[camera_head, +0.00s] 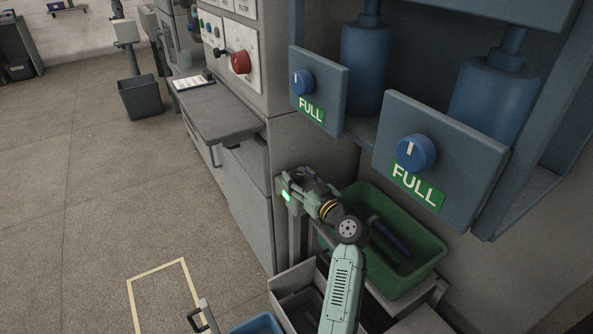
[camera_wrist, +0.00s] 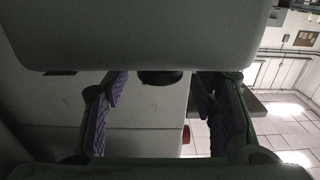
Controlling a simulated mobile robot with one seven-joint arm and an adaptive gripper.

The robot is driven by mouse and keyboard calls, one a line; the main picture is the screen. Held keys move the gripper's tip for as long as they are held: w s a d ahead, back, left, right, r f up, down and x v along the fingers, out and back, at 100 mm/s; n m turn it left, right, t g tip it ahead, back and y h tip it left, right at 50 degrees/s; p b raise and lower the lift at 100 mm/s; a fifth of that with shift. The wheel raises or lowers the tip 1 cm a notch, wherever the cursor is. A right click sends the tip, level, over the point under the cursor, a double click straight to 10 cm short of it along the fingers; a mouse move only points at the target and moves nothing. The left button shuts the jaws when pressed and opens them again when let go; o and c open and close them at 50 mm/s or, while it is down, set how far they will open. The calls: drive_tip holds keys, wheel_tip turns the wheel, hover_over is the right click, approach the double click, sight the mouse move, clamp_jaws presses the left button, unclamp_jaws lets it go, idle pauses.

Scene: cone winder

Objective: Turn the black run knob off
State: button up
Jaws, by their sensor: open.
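The black run knob (camera_head: 222,53) looks to be the small dark knob on the white panel (camera_head: 232,45) at the upper left of the head view, beside a larger red knob (camera_head: 240,62). My gripper (camera_head: 288,184) is well below and to the right of that panel, beside the grey cabinet, and holds nothing that I can see. In the wrist view my gripper (camera_wrist: 158,100) shows its two purple-padded fingers spread apart. A dark rounded thing (camera_wrist: 160,78) shows between them, partly hidden; I cannot tell what it is.
A grey shelf (camera_head: 220,112) juts out below the panel. Two blue knobs (camera_head: 417,152) (camera_head: 302,82) sit on plates marked FULL at the right. A green bin (camera_head: 425,262) stands beside my arm.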

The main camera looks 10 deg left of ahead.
drive_tip(key=shift+x, duration=0.85)
drive_tip(key=shift+c, duration=0.3)
drive_tip(key=shift+f, duration=0.1)
drive_tip(key=c, duration=1.1)
